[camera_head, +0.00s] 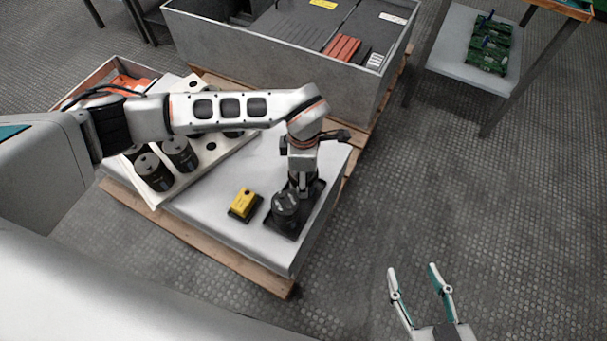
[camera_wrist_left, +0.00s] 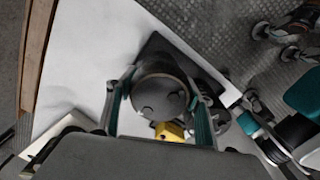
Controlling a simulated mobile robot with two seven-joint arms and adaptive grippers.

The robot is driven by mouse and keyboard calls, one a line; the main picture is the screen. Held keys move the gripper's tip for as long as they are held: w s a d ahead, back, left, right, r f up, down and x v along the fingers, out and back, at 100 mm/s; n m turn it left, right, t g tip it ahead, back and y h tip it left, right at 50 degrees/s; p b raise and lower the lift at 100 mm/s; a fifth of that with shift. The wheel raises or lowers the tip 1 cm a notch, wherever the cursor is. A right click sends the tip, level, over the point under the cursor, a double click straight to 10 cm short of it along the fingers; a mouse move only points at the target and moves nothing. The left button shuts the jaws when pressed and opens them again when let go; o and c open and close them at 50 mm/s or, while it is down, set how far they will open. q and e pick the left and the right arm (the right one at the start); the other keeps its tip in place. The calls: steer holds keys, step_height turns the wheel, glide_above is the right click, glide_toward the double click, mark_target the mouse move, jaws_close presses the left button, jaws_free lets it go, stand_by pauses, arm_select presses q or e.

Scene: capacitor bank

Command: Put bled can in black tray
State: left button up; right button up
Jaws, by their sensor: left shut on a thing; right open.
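My left gripper (camera_head: 297,186) is shut on a dark can with two round terminals on its lid (camera_head: 285,204). The can is upright over the black tray (camera_head: 283,231), on the right part of the light tabletop. I cannot tell whether its base touches the tray. In the left wrist view the can (camera_wrist_left: 160,92) sits between the two teal-edged fingers (camera_wrist_left: 160,108), with the tray (camera_wrist_left: 158,45) behind it. My right gripper (camera_head: 414,275) is open and empty, above the floor at the bottom right.
A yellow device (camera_head: 243,203) lies just left of the tray. More dark cans (camera_head: 152,172) stand in a white rack (camera_head: 203,163) on the left, partly under my left arm. A grey crate (camera_head: 270,64) is behind. A shelf with green boards (camera_head: 489,42) stands back right.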

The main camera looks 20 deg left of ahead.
arm_select(q)
steer(key=shift+f, duration=0.2)
steer(key=shift+f, duration=0.2)
stand_by(0.7)
stand_by(0.6)
steer(key=o, duration=1.6)
steer(key=shift+o, duration=0.2)
steer(key=shift+f, duration=0.1)
step_height(320, 180, up, 12)
steer(key=shift+r, duration=0.1)
